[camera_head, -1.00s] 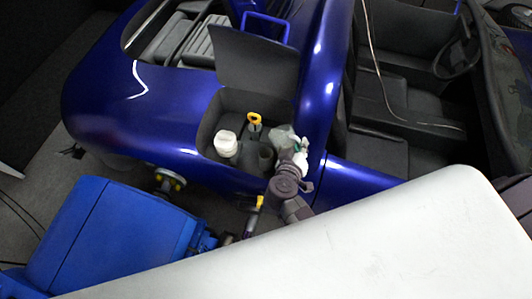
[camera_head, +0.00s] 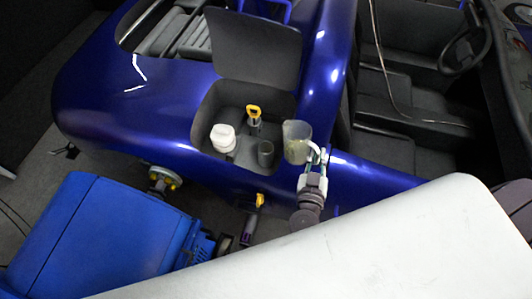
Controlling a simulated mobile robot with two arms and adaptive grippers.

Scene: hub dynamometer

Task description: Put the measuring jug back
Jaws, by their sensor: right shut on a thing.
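The measuring jug (camera_head: 296,141) is a translucent grey-green vessel with its handle on the right. It is upright at the right edge of the open compartment (camera_head: 203,128) in the blue car body. My right gripper (camera_head: 318,160) is shut on the jug, at the handle side. Whether the jug touches the compartment floor or edge I cannot tell. My left gripper is not in view.
The compartment also holds a white-capped container (camera_head: 223,138), a yellow-handled item (camera_head: 254,114) and a dark cup (camera_head: 265,152). Its raised lid (camera_head: 255,50) stands behind. A blue case (camera_head: 85,235) stands at lower left. A large pale surface (camera_head: 390,245) fills the lower right.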

